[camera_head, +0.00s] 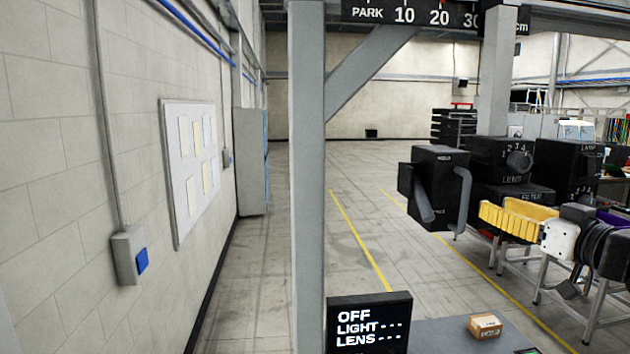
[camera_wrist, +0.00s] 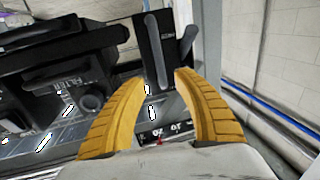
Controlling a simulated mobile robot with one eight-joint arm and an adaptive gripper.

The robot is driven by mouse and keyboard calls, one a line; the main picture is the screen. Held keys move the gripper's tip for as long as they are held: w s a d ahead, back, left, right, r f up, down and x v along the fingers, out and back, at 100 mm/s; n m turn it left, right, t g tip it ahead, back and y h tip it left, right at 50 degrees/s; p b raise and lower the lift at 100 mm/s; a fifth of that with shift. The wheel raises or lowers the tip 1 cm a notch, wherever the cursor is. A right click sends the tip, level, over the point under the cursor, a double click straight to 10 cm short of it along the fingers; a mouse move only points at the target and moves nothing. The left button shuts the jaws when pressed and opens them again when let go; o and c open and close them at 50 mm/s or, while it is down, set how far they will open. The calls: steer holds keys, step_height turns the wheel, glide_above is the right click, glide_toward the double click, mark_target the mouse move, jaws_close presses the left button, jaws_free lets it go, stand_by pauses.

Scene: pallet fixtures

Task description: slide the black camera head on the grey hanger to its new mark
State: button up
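The black camera head (camera_head: 512,163) hangs below the upright grey hanger (camera_head: 495,80) in the head view. Its faces carry a dial marked LENS and a FILTER label. At its left is a black box with two grey handles (camera_head: 440,170), which also shows in the wrist view (camera_wrist: 150,50). My gripper (camera_head: 487,214) has yellow fingers and is at the right of the handles, in front of the head. In the wrist view my gripper (camera_wrist: 162,78) is open and empty, with the handled box beyond its fingertips. I cannot tell whether anything touches.
A scale board (camera_head: 415,13) reading PARK, 10, 20, 30 cm runs along the top beam. A grey post (camera_head: 307,180) stands at centre left. A display (camera_head: 369,325) reads OFF, LIGHT, LENS. A small carton (camera_head: 484,326) lies at the bottom.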

mark_target(468, 198)
steer(key=p+x, duration=0.1)
steer(key=x, duration=0.8)
steer(key=shift+s, duration=0.1)
jaws_close()
